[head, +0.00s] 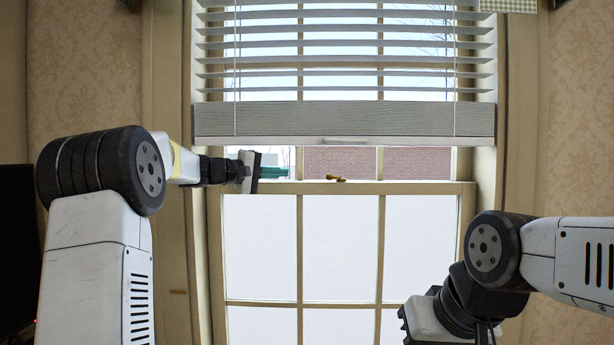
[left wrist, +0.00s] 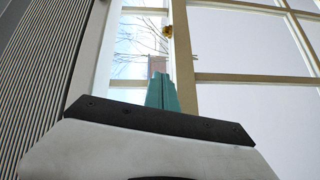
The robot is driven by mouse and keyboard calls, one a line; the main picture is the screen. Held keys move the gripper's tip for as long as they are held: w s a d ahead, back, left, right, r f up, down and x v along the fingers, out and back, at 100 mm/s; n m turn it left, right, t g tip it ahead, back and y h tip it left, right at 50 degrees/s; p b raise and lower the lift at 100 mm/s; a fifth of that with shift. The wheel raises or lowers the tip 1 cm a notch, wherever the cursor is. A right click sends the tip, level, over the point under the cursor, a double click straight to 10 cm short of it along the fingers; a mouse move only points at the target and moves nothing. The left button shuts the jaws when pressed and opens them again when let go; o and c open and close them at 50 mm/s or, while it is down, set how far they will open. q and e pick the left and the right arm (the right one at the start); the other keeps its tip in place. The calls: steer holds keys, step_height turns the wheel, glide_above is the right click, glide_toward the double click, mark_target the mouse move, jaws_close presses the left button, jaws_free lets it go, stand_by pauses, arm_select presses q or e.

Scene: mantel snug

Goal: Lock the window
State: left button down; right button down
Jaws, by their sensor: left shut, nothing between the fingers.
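The window (head: 400,187) has pale frame bars and a horizontal meeting rail across its middle. A small brass latch (head: 335,178) sits on top of this rail near its centre. The latch also shows near the top of the left wrist view (left wrist: 167,31). My left gripper (head: 284,173) has teal fingers, shut and empty, pointing right just above the rail. It is left of the latch, with a clear gap between them. The fingers also show in the left wrist view (left wrist: 158,84). My right arm is folded low at the right; its fingers cannot be made out.
A slatted blind (head: 345,120) hangs over the upper window, its bottom rail just above my left gripper. Wooden side trim (head: 172,230) and patterned walls (head: 570,120) flank the window. The space along the rail between gripper and latch is free.

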arm_select(q)
steer(key=w+d+f, duration=0.1)
steer(key=w+d, duration=0.3)
steer(key=d, duration=0.6)
steer(key=shift+w+d, duration=0.15)
steer(key=shift+d, duration=0.05)
steer(key=shift+f, duration=0.1)
